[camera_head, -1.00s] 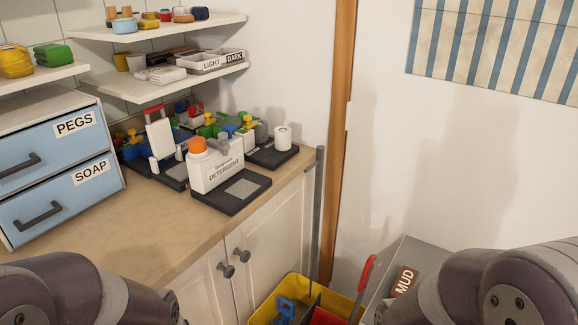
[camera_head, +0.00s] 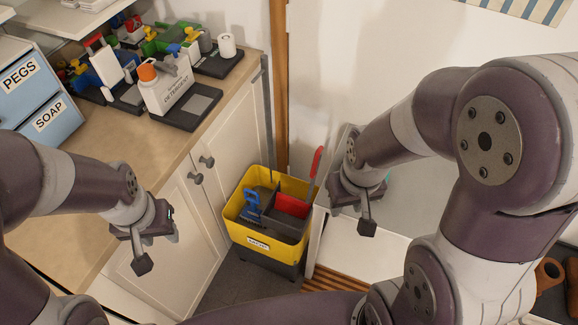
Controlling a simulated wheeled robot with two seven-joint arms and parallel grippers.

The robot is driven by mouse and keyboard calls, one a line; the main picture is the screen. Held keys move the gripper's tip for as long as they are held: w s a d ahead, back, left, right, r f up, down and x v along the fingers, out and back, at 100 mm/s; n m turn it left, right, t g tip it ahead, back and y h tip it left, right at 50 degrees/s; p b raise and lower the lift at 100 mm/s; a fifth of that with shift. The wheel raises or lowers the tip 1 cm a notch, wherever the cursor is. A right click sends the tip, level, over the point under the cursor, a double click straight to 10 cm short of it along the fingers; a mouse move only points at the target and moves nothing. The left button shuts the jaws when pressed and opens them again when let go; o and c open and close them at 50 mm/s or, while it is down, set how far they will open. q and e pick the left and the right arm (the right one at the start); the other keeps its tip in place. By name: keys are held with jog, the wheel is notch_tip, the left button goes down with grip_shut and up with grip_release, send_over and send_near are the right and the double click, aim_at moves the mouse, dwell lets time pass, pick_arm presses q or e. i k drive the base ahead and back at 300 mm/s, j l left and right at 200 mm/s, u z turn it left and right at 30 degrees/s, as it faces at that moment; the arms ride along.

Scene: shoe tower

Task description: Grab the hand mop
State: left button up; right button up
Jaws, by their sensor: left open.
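A yellow bucket (camera_head: 236,205) with a label on its front stands on the floor between the cabinet and the right wall. Inside it are a blue tool (camera_head: 252,207) on the left and a red piece (camera_head: 292,206) on the right. A long red handle (camera_head: 316,163) rises from its right side. I cannot tell which of these is the hand mop. My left gripper (camera_head: 152,250) is open and empty, left of the bucket, in front of the cabinet doors. My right gripper (camera_head: 358,210) is right of the bucket, apart from the red handle; its jaw gap is hidden.
The wooden counter (camera_head: 140,150) holds a detergent bottle (camera_head: 165,88) on a dark stand and several other items. Drawers marked PEGS and SOAP (camera_head: 45,110) stand at the left. A white-sided unit with wooden slats (camera_head: 340,282) lies right of the bucket.

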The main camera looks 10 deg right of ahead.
aim_at(250, 214)
jog(key=i+j+z, duration=0.1)
jog(key=z, duration=0.35)
jog(key=i+j+z, duration=0.1)
jog(key=j+z, duration=0.15)
jog(key=z, duration=0.15)
jog(key=j+z, duration=0.2)
jog(key=z, duration=0.25)
jog(key=i+j+z, duration=0.1)
jog(key=j+z, duration=0.15)
jog(key=z, duration=0.15)
